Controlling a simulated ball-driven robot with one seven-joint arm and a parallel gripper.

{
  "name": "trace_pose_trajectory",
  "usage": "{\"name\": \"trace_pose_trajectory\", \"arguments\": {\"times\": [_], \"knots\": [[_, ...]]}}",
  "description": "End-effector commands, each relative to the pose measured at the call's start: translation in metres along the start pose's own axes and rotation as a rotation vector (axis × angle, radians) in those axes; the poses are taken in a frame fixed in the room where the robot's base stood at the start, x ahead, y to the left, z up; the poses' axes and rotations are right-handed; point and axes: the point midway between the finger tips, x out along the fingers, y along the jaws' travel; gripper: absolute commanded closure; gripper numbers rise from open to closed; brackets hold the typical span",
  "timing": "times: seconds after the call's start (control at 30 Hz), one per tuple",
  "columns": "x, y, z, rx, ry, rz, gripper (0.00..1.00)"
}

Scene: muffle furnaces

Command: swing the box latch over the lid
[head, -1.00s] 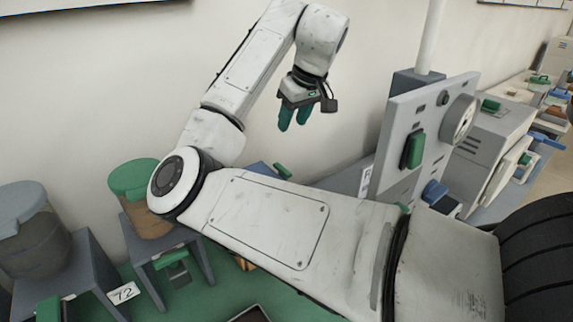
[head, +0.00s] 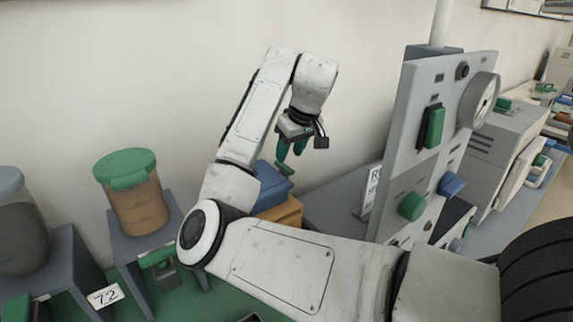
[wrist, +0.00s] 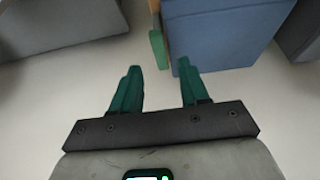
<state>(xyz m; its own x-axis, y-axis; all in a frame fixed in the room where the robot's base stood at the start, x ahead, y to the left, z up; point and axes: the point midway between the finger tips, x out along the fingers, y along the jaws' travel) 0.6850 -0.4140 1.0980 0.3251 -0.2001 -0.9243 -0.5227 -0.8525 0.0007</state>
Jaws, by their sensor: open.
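The box has a blue lid (head: 268,188) and an orange-brown body (head: 284,212), partly hidden behind my arm. Its green latch (head: 285,168) sticks out beside the lid, just below my gripper (head: 291,151). My gripper is open and empty, with green fingers pointing down. In the wrist view the latch (wrist: 158,49) lies beyond the fingertips (wrist: 160,66), roughly between them and apart from both. The blue lid (wrist: 225,35) fills the upper right there, and the latch stands beside its left edge rather than over it.
A grey panel (head: 405,150) with green and blue knobs stands to the right. A green-lidded jar (head: 138,205) sits on a stand at left, near a card reading 72 (head: 105,296). A pale wall (head: 150,70) is behind my arm.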

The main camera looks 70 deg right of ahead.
Motion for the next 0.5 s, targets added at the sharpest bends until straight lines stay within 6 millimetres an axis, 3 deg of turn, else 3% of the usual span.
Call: {"name": "trace_pose_trajectory", "arguments": {"times": [0.03,0.2,0.5], "knots": [[0.012,0.001,0.002,-0.001,-0.004,0.003,0.55],[0.031,-0.001,0.000,0.000,-0.001,-0.002,0.55],[0.044,0.000,0.000,0.001,0.001,0.000,0.55]]}}
